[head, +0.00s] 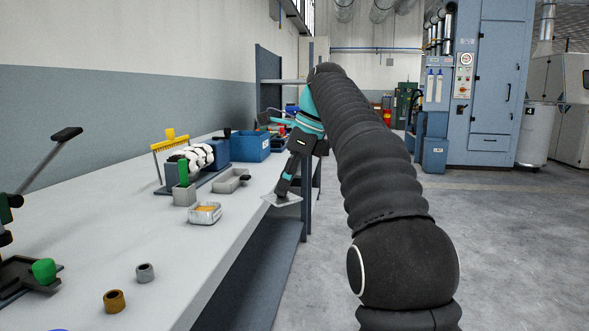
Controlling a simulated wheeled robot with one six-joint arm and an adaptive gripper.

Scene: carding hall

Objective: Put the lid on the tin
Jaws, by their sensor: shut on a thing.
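The tin (205,213) is a small silvery open box with something orange-yellow inside. It stands on the grey bench, left of my gripper. My gripper (281,191) points downward at the bench's right edge and is shut on the lid (288,200). The lid is a thin, flat, pale silvery plate held roughly level, apart from the tin and to its right. The fingertips partly hide the lid. I cannot tell its exact height above the bench edge.
Behind the tin stand a grey holder (184,196) with a green-handled item, a grey tray (230,181) and a blue bin (252,148). The bench (165,240) is clear just in front of the tin.

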